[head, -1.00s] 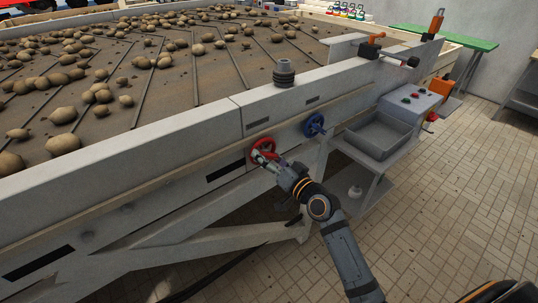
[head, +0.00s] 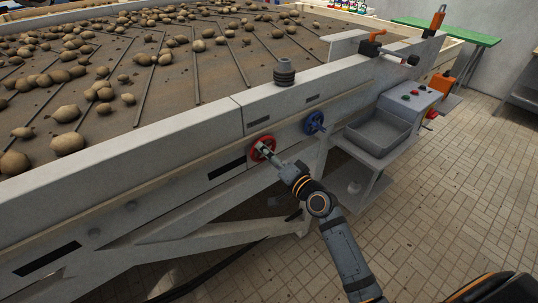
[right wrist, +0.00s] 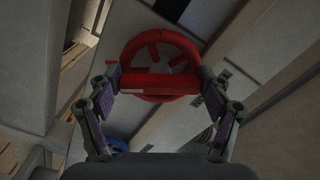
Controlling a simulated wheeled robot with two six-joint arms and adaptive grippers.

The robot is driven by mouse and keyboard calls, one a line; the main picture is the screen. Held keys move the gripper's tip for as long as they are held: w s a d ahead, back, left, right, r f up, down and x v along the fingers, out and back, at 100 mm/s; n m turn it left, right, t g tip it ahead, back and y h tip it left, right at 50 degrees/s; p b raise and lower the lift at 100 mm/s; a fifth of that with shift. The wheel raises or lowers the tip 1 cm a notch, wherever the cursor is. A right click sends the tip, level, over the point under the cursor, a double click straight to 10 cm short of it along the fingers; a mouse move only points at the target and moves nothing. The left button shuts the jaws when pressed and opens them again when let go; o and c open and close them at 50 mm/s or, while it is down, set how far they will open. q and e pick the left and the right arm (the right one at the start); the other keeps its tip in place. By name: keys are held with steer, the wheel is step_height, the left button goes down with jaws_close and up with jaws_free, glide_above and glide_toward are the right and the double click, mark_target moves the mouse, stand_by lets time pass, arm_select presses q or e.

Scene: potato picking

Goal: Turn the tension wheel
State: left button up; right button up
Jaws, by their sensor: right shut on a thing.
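A red handwheel (head: 256,153) sits on the side panel of the grey potato conveyor, and a blue handwheel (head: 311,128) is to its right. The pictures do not tell which one is called the tension wheel. My right gripper (head: 268,152) reaches the red wheel from the lower right. In the right wrist view, the red wheel (right wrist: 160,42) is straight ahead, and the fingers of my right gripper (right wrist: 160,80) are shut on its red bar, one finger at each end. The blue wheel (right wrist: 116,145) is partly hidden there. My left gripper is not in view.
Potatoes lie on the conveyor bed (head: 185,115) above the panel. A grey tray (head: 378,136) and a control box (head: 412,98) with buttons stick out at the right. A slanted frame beam (head: 180,238) runs below. The tiled floor at right is open.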

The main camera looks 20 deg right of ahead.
steer(key=shift+r, duration=0.3)
steer(key=o, duration=0.7)
steer(key=shift+w, duration=0.1)
steer(key=o, duration=0.4)
steer(key=shift+w+a+f, duration=0.1)
steer(key=shift+f, duration=0.1)
steer(key=v, duration=0.7)
steer(key=shift+s, duration=0.3)
